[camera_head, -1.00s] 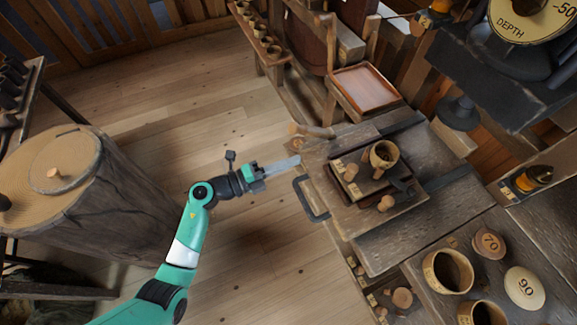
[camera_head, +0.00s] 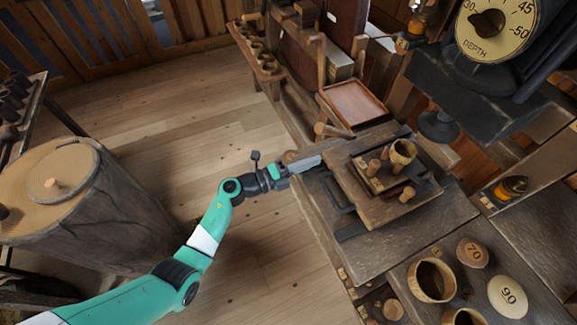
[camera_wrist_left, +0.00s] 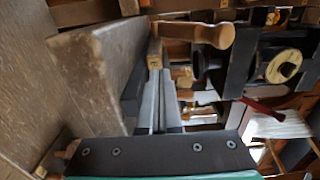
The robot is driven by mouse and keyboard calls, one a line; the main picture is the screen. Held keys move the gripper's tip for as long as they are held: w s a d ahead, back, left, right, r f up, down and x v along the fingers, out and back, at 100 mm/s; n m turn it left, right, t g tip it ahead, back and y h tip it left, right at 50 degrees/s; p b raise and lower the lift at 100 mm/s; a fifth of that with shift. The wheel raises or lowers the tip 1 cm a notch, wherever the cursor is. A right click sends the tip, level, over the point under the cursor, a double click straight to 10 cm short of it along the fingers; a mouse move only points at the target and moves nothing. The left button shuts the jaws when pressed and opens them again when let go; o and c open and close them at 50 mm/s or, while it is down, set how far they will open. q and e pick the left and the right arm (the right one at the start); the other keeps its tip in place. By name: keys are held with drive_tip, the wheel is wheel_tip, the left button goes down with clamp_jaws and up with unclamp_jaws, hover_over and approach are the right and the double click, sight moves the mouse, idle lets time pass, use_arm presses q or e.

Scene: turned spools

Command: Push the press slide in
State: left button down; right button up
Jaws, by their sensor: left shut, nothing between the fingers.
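The press slide (camera_head: 366,208) is a dark wooden board on the bench, with a black U-shaped handle (camera_head: 338,196) at its left end. A wooden cup (camera_head: 403,151) and several small pegs stand on a block on top of it. My left gripper (camera_head: 317,161) is shut and empty, its pale fingers reaching to the slide's left edge near the far corner. I cannot tell whether they touch it. In the left wrist view the shut fingers (camera_wrist_left: 158,100) point forward beside a thick wooden slab (camera_wrist_left: 95,65). My right gripper is not in view.
A wooden peg handle (camera_head: 332,131) lies just beyond my fingers, with a reddish tray (camera_head: 355,102) behind it. A depth dial (camera_head: 494,27) stands at the back right. The floor at left is clear up to a stump.

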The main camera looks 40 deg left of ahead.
use_arm(q)
drive_tip(key=p+v, duration=0.3)
drive_tip(key=v, duration=0.9)
drive_tip(key=shift+s+a, duration=0.15)
drive_tip(key=shift+s, duration=0.2)
